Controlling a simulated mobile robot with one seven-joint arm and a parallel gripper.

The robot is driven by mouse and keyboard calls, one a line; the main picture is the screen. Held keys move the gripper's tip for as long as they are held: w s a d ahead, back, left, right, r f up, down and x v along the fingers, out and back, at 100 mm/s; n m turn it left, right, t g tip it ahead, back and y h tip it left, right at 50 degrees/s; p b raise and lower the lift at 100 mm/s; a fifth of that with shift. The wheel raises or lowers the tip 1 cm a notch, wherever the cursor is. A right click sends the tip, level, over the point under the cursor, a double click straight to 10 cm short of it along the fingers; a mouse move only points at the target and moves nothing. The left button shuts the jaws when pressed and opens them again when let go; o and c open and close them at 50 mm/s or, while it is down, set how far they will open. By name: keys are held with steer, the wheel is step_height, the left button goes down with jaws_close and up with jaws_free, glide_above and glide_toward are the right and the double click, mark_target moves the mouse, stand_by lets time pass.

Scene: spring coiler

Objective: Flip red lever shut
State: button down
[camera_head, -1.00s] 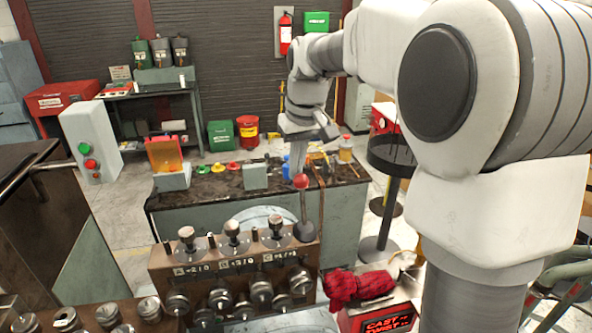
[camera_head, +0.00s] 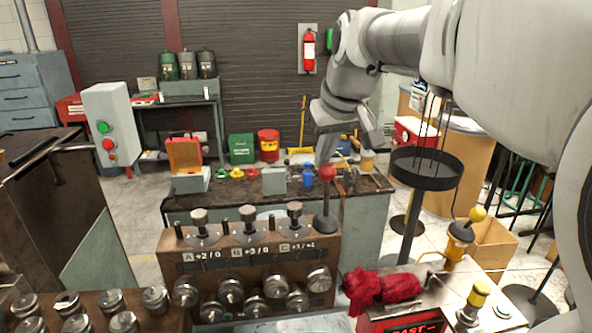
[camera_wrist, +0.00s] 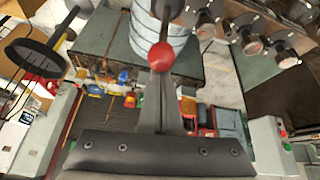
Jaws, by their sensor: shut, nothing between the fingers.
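The red lever's ball knob (camera_head: 327,173) tops a thin dark shaft that stands roughly upright from a dark conical base (camera_head: 326,223). The base is at the right end of the brown dial block (camera_head: 255,262). My gripper (camera_head: 325,157) is just above and behind the knob, pointing down. In the wrist view the red knob (camera_wrist: 161,56) is right at the tips of my gripper (camera_wrist: 162,75), whose fingers are together and empty. I cannot tell whether the tips touch the knob.
A round black tray stand (camera_head: 427,168) is at the right. A red cloth (camera_head: 380,288) lies right of the dial block. A grey button box (camera_head: 113,128) is at the left.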

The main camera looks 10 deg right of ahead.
steer(key=shift+s+f+t+b, duration=0.2)
steer(key=shift+s+t+b, duration=0.95)
steer(key=shift+b, duration=1.55)
steer(key=shift+s+f+t+b, duration=0.2)
steer(key=shift+s+t+b, duration=0.95)
steer(key=shift+b, duration=1.55)
steer(key=s+b, duration=0.1)
steer(key=b, duration=0.1)
steer(key=shift+s+r+t+b, duration=0.1)
steer(key=shift+s+t+b, duration=0.15)
steer(key=shift+t+b, duration=0.15)
steer(key=shift+r, duration=0.1)
steer(key=p, duration=0.3)
glide_toward(326, 175)
step_height(326, 175, up, 5)
steer(key=shift+a, duration=0.25)
steer(key=shift+f, duration=0.25)
